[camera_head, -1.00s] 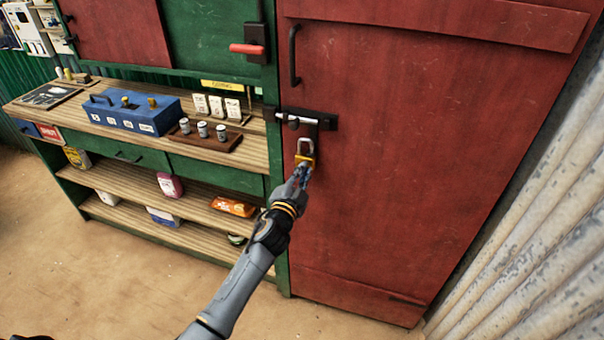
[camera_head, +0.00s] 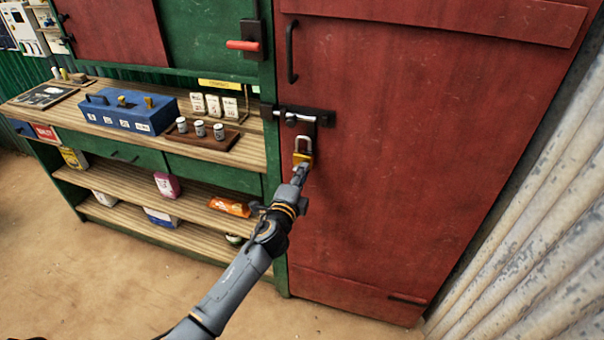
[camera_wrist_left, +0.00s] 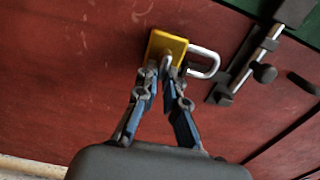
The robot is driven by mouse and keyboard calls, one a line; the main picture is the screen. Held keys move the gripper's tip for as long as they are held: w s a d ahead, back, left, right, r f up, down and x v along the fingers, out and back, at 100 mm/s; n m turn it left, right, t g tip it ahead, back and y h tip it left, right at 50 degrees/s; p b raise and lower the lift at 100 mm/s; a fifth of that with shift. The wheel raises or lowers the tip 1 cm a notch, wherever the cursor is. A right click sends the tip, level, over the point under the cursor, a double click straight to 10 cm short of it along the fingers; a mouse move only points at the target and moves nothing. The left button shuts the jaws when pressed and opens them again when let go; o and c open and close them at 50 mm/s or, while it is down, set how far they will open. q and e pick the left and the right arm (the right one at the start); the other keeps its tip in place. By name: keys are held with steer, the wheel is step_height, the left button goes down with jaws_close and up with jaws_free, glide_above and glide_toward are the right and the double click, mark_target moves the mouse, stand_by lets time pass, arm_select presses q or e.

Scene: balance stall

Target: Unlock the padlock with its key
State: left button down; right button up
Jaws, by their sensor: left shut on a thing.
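The padlock (camera_head: 302,158) has a brass-yellow body and a pale metal shackle (camera_head: 303,143). It hangs below the bolt (camera_head: 299,118) on the red door. In the left wrist view the padlock body (camera_wrist_left: 166,46) is just beyond my fingertips, with its shackle (camera_wrist_left: 207,62) pointing right. My left gripper (camera_head: 298,176) is at the lower end of the padlock. Its blue-grey fingers (camera_wrist_left: 167,76) are closed on a small grey piece, the key (camera_wrist_left: 166,62), which reaches the padlock body. How deep the key sits is hidden. I cannot tell whether the shackle is open. My right gripper is not in view.
A wooden counter (camera_head: 60,112) stands left of the door, bearing a blue box (camera_head: 130,112) and a rack of small jars (camera_head: 200,130). Shelves with packets are below. A black door handle (camera_head: 292,52) is above the bolt. Corrugated metal (camera_head: 540,250) lies right. The floor in front is bare.

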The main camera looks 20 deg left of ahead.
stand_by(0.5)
arm_select(q)
steer(key=c, duration=1.4)
jaws_free()
steer(key=shift+c, duration=0.2)
steer(key=s, duration=1.2)
steer(key=shift+a, duration=0.2)
steer(key=s+a+f+n+g, duration=0.1)
steer(key=s+f+n+g, duration=0.2)
steer(key=f, duration=0.8)
steer(key=s+a+f+n+g, duration=0.1)
steer(key=s+f+n+g, duration=0.3)
steer(key=f, duration=0.8)
steer(key=s+a+f+g, duration=0.1)
steer(key=s+f, duration=0.5)
steer(key=f, duration=0.5)
steer(key=s+f+n+g, duration=0.3)
steer(key=s+f, duration=0.3)
steer(key=s, duration=0.5)
steer(key=s+a+f+n+g, duration=0.1)
steer(key=s+f+n+g, duration=0.2)
steer(key=s+f, duration=0.4)
steer(key=s+f+n+g, duration=0.3)
steer(key=s+f, duration=0.4)
steer(key=s, duration=1)
steer(key=shift+s+a+y, duration=0.25)
steer(key=shift+a+y, duration=0.05)
